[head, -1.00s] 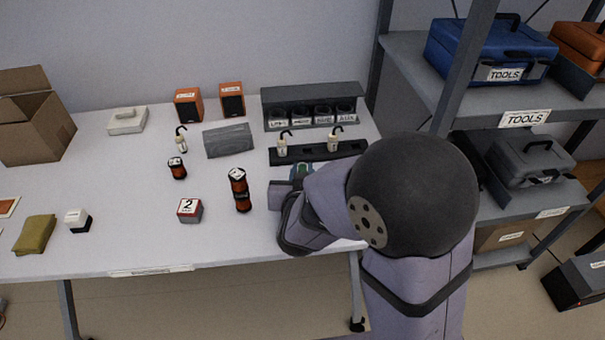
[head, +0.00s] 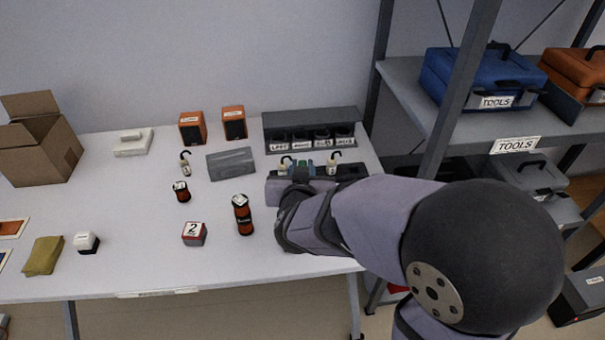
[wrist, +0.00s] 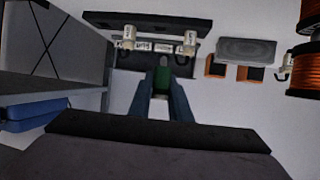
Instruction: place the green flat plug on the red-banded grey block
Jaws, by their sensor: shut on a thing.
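My gripper (head: 302,178) is shut on the green flat plug (wrist: 161,80), which sits between the two fingertips in the wrist view. In the head view only a small green part of the plug (head: 303,164) shows above the gripper, in line with the black rack. The red-banded grey block (head: 194,234) stands on the table to the left of my gripper and nearer the front edge. It has a white top marked 2. The block is not seen in the wrist view.
The black rack (head: 347,171) holds two white hooked plugs (wrist: 128,38), one on each side of the green plug in the picture. A tall copper-coloured coil (head: 242,215) stands between my gripper and the block. A grey labelled holder (head: 310,120) stands behind the rack.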

